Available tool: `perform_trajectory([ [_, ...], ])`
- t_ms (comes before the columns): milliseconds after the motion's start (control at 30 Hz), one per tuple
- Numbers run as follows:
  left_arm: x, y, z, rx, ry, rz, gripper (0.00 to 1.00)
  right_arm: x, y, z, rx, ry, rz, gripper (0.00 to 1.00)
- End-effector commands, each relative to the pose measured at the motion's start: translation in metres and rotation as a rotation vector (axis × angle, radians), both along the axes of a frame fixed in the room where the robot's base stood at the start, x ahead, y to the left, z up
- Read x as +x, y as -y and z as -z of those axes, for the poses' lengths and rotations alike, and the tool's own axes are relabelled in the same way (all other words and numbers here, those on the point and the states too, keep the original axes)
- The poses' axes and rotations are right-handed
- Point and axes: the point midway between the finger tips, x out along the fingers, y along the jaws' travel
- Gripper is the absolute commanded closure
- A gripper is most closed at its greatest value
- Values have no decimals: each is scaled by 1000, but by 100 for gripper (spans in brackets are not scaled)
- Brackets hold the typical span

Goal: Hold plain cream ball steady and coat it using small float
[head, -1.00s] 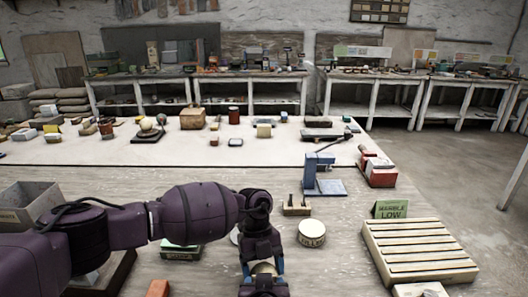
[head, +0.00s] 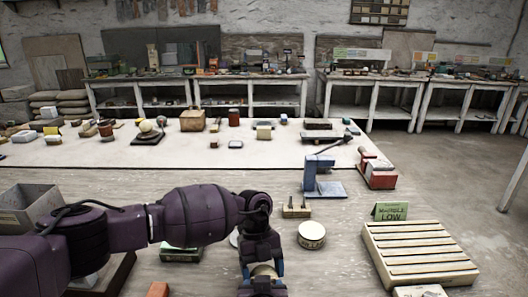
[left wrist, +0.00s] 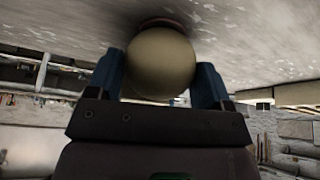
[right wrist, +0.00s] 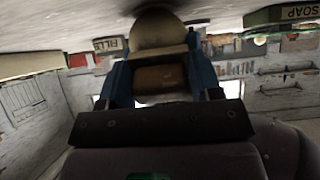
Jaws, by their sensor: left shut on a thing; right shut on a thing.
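The plain cream ball (head: 262,269) is low in the head view, at the front of the table. My left gripper (left wrist: 160,82) is shut on it, a blue finger on each side of the ball (left wrist: 160,60). A dark reddish rim shows behind the ball in the left wrist view. My right gripper (right wrist: 160,85) is shut on the small float, a brown block (right wrist: 160,78) between its blue fingers. The ball (right wrist: 157,30) shows just beyond the float; I cannot tell whether they touch. In the head view the float is hidden.
A round labelled tub (head: 311,236) and a pegged wooden block (head: 296,210) stand just beyond the ball. A slatted rack (head: 420,252) and a green sign (head: 390,211) are at right. A green box (head: 180,254) and an orange-red block (head: 158,289) are at left.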

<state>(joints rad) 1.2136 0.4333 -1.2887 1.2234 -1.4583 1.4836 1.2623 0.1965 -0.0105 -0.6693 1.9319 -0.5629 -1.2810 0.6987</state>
Motion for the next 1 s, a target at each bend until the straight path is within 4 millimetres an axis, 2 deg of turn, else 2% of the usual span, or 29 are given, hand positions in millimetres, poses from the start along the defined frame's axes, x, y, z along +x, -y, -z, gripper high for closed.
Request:
perform_trajectory([
  [233,0,1,-1,-2,0,1,47,-1,-14,0,1,-1,-2,64],
  [533,0,1,-1,-2,-1,0,47,-1,-14,-1,1,0,-1,64],
  [1000,0,1,0,-1,0,0,47,-13,3,-8,-1,-2,-1,64],
])
